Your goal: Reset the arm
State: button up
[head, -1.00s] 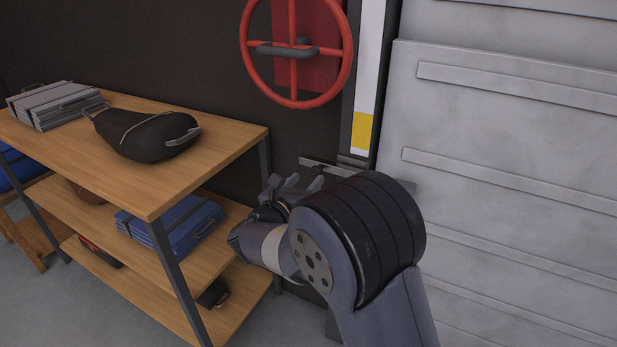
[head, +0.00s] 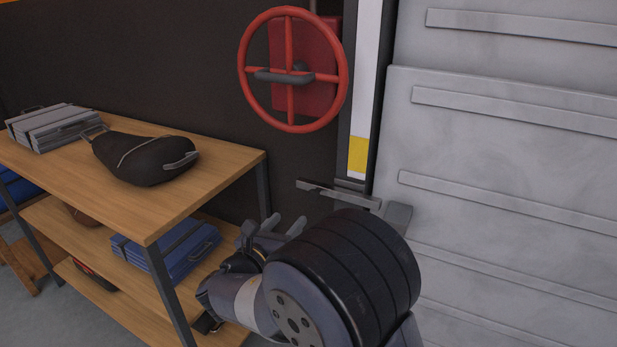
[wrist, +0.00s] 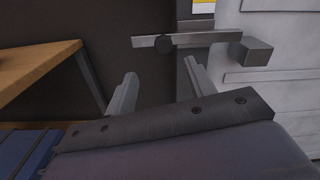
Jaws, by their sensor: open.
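My gripper (head: 284,229) is in the lower middle of the head view, at the end of my folded arm. It points away toward the dark wall, to the right of the wooden shelf. In the wrist view its two fingers (wrist: 158,88) stand apart with nothing between them. Beyond the fingertips in the wrist view is a metal latch bar (wrist: 185,40) on the door post. The same latch bar (head: 335,193) shows in the head view just above and right of my gripper, apart from it.
A wooden shelf (head: 215,172) stands at left, with a black bag (head: 146,158) and a grey case (head: 55,128) on top and a blue case (head: 170,250) below. A red valve wheel (head: 292,70) is on the wall above. A grey panelled door (head: 480,150) fills the right.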

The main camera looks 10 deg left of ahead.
aim_at(316, 199)
jog(key=x, duration=1)
jog(key=shift+w+d, duration=0.1)
jog(key=shift+d, duration=0.05)
jog(key=shift+s+d, duration=0.3)
jog(key=shift+d, duration=0.35)
jog(key=shift+d+f, duration=0.1)
